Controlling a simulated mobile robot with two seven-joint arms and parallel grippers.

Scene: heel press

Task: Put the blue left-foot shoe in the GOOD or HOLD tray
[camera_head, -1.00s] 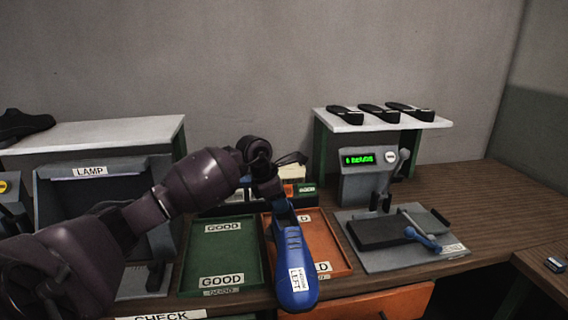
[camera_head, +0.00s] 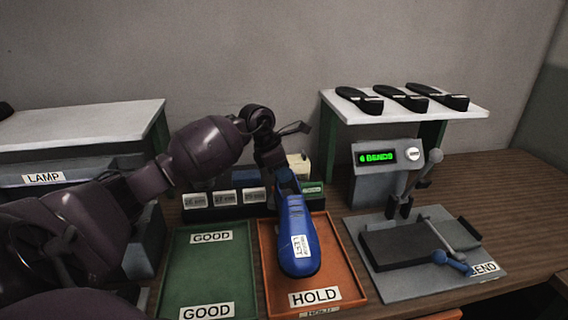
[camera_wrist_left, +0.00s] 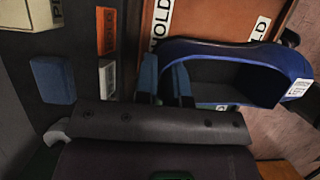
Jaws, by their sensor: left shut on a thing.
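The blue shoe (camera_head: 296,240) has a white label reading LEFT and hangs above the orange HOLD tray (camera_head: 348,268) in the head view, its toe toward me. My left gripper (camera_head: 280,172) is shut on its upper end. In the left wrist view the shoe (camera_wrist_left: 225,50) lies beyond the fingers (camera_wrist_left: 166,85), with the HOLD tray (camera_wrist_left: 215,18) behind it. Whether the shoe touches the tray is hard to tell. The green GOOD tray (camera_head: 207,270) lies just left of the HOLD tray and looks empty. My right gripper is out of view.
A bend press (camera_head: 420,250) with a lever and a green display (camera_head: 377,157) stands to the right. A dark rack with size labels (camera_head: 225,198) stands behind the trays. A LAMP station (camera_head: 45,178) is at left.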

